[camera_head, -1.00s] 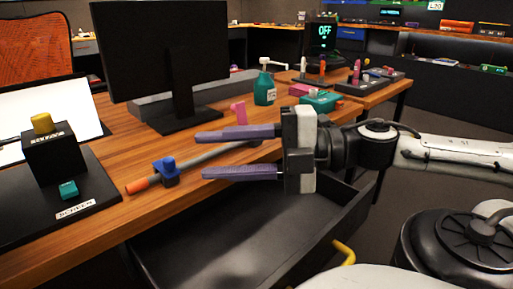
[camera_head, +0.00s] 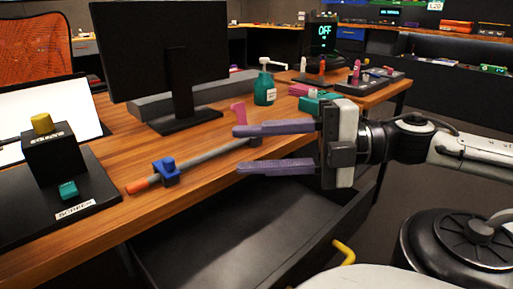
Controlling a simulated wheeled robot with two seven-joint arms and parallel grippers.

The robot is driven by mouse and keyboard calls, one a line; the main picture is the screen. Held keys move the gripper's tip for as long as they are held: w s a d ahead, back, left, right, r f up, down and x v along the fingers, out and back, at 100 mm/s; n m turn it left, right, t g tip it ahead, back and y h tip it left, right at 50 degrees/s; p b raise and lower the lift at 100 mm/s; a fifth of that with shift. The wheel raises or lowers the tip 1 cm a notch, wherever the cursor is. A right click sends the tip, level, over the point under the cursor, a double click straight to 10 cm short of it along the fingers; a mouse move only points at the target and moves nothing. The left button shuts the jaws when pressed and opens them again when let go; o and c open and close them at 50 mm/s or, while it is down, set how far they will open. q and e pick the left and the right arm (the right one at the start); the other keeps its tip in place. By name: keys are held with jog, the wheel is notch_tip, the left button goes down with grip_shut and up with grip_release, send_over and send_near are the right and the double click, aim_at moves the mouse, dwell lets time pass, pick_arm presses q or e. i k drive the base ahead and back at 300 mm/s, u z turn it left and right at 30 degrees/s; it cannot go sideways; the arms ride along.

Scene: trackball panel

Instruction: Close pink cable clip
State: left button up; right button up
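The pink cable clip (camera_head: 239,113) stands up on the desk near the far end of a grey cable (camera_head: 211,154). Its lower part is partly hidden behind my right gripper's upper finger. My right gripper (camera_head: 237,150) is open, its two purple fingers pointing left, one above the other. The fingertips lie just below and in front of the pink clip in the picture, and nothing is held between them. A blue clip (camera_head: 167,170) sits around the cable nearer its orange end (camera_head: 137,187). My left gripper is not in view.
An open black drawer (camera_head: 240,228) extends below the desk edge. A monitor (camera_head: 165,55), a green bottle (camera_head: 264,88) and a teal block (camera_head: 317,103) stand behind the cable. A black box with a yellow knob (camera_head: 42,123) is at left.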

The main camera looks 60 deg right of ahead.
aim_at(239, 108)
jog(key=z, duration=0.2)
jog(key=k, duration=1.2)
jog(key=z, duration=0.05)
